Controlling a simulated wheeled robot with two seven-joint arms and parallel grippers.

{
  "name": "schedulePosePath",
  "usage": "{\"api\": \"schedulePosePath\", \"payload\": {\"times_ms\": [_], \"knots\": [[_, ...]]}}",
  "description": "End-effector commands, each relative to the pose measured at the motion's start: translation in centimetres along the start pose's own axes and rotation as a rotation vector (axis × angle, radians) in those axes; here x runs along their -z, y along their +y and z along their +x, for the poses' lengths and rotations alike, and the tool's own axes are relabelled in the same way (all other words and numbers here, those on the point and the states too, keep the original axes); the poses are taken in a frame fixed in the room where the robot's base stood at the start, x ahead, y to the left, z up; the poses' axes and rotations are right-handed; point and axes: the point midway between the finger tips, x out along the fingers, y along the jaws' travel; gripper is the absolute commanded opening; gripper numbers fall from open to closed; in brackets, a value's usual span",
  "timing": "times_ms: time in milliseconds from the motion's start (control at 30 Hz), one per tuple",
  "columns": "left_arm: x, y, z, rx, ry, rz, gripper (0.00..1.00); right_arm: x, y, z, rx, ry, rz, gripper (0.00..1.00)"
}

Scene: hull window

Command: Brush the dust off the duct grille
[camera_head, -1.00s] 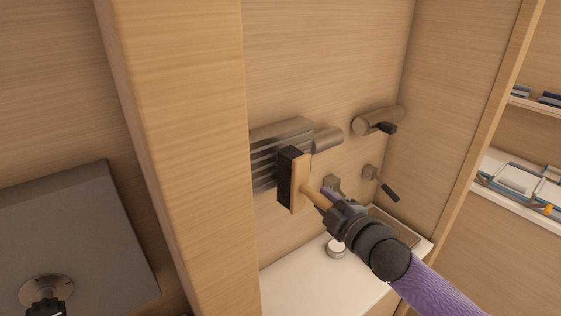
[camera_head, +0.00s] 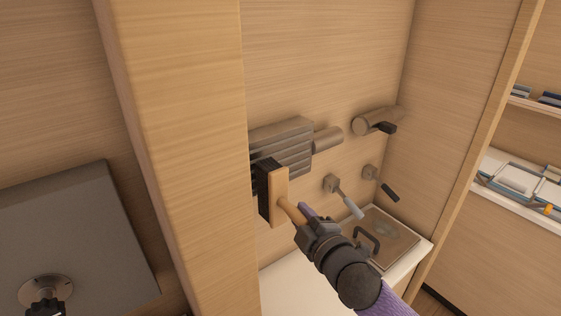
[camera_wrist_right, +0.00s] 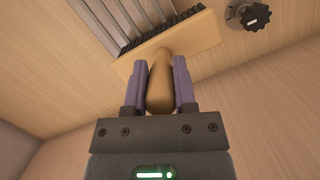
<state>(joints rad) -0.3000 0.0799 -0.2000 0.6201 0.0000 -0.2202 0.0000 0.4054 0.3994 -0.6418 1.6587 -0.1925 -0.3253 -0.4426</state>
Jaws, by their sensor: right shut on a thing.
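The duct grille (camera_head: 284,141) is a grey slatted metal box on the wooden back wall, beside the pillar. Its slats also show at the top of the right wrist view (camera_wrist_right: 120,22). A brush (camera_head: 279,197) with a wooden block, dark bristles and a wooden handle (camera_wrist_right: 160,85) is in my right gripper (camera_head: 304,221). The gripper is shut on the handle. The bristles are at the grille's lower left part and cover some of it; I cannot tell whether they touch. Dust is not clearly visible. My left gripper is not in view.
A wooden pillar (camera_head: 185,150) stands close to the left of the brush. Right of the grille are a cylindrical fitting (camera_head: 368,122) and two levers (camera_head: 343,195) (camera_head: 381,183). Below are a white counter (camera_head: 300,290) and a framed panel with a dark handle (camera_head: 390,235).

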Motion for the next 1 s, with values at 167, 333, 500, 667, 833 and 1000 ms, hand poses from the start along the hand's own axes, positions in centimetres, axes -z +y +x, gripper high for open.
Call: {"api": "schedulePosePath", "payload": {"times_ms": [167,333,500,667,833,1000], "knots": [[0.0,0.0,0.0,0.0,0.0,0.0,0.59,0.3,0.1,1.2,-0.001,0.001,0.0,0.0],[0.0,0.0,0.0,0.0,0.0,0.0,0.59,0.3,0.0,1.1,-0.001,0.002,0.0,0.0],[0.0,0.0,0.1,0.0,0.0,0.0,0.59,0.3,0.0,1.3,-0.001,0.002,0.001,0.0],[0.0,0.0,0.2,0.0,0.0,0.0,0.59,0.3,0.0,1.6,-0.001,0.001,0.001,0.0],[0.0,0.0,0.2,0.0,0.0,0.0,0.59,0.4,0.0,1.7,-0.001,0.001,0.0,0.0],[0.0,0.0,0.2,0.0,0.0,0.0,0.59,0.4,0.0,1.9,-0.001,0.002,0.0,0.0]]}}
